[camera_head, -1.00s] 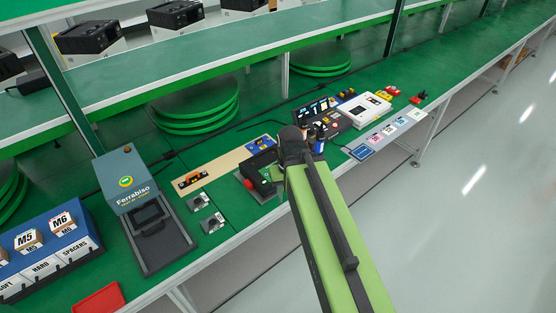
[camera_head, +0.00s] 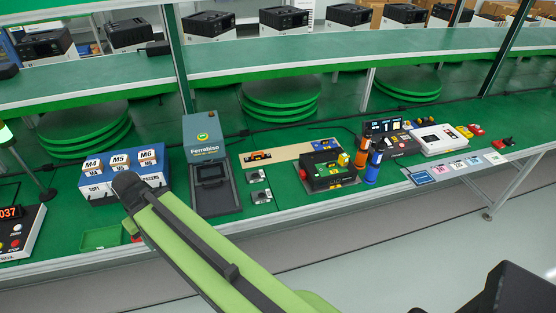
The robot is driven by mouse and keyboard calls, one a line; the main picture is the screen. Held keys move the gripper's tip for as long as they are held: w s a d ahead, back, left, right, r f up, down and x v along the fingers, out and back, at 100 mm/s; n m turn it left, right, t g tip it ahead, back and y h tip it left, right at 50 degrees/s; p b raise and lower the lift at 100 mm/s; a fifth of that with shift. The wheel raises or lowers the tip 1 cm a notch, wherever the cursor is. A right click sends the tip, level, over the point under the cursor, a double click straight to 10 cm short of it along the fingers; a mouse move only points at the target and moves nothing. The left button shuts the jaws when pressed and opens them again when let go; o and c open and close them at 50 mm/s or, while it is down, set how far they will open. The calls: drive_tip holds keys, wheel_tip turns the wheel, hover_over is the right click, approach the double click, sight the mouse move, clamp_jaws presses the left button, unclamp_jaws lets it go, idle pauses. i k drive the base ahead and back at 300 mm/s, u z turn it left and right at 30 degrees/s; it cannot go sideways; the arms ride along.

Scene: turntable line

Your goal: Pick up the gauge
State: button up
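No part is plainly marked as the gauge. A small orange and black piece (camera_head: 257,156) lies on the beige strip (camera_head: 288,152) behind the two small grey blocks; I cannot tell whether it is the gauge. My green arm reaches in from the bottom, and its black end joint is at the left, in front of the blue bin box. The fingers of my gripper are hidden or out of the picture, so what they hold does not show. The arm is well left of the orange piece.
The blue bin box (camera_head: 121,183) and the Ferrabiso machine (camera_head: 211,190) stand left of the strip. A black device (camera_head: 331,172), orange and blue bottles (camera_head: 372,167) and a white unit (camera_head: 438,140) stand right. A green tray (camera_head: 101,238) lies at the front edge. Green bench shows between them.

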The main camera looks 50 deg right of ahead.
sight(343, 158)
drive_tip(key=z, duration=0.3)
drive_tip(key=k, duration=0.15)
drive_tip(key=u, duration=2.2)
drive_tip(key=k, duration=2.25)
drive_tip(key=z, duration=0.85)
drive_tip(key=i, duration=1)
drive_tip(key=u, duration=0.1)
